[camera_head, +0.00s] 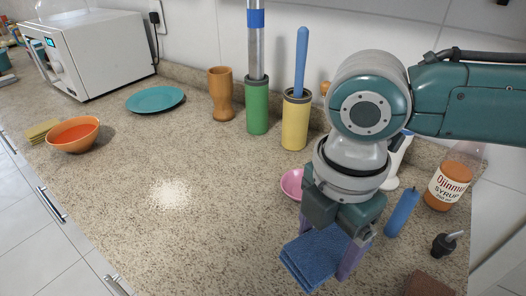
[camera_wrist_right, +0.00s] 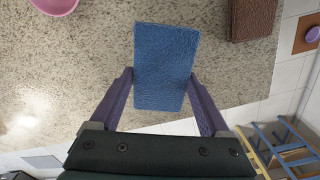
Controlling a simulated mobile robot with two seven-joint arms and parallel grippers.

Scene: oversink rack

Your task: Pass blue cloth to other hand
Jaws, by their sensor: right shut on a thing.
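The blue cloth (camera_head: 315,257) is a folded rectangle below my right gripper (camera_head: 330,252) in the head view. In the right wrist view the cloth (camera_wrist_right: 165,60) lies between the two purple fingers of the right gripper (camera_wrist_right: 163,92), which touch its two sides. My right gripper is shut on the cloth near the front edge of the counter. How far the cloth is above the counter is hard to tell. My left gripper is not in view.
A pink bowl (camera_head: 291,184), a blue bottle (camera_head: 402,212) and a syrup bottle (camera_head: 451,184) stand near my right gripper. A brown block (camera_head: 428,285) lies at the front right. Green (camera_head: 257,107) and yellow (camera_head: 295,122) holders stand behind.

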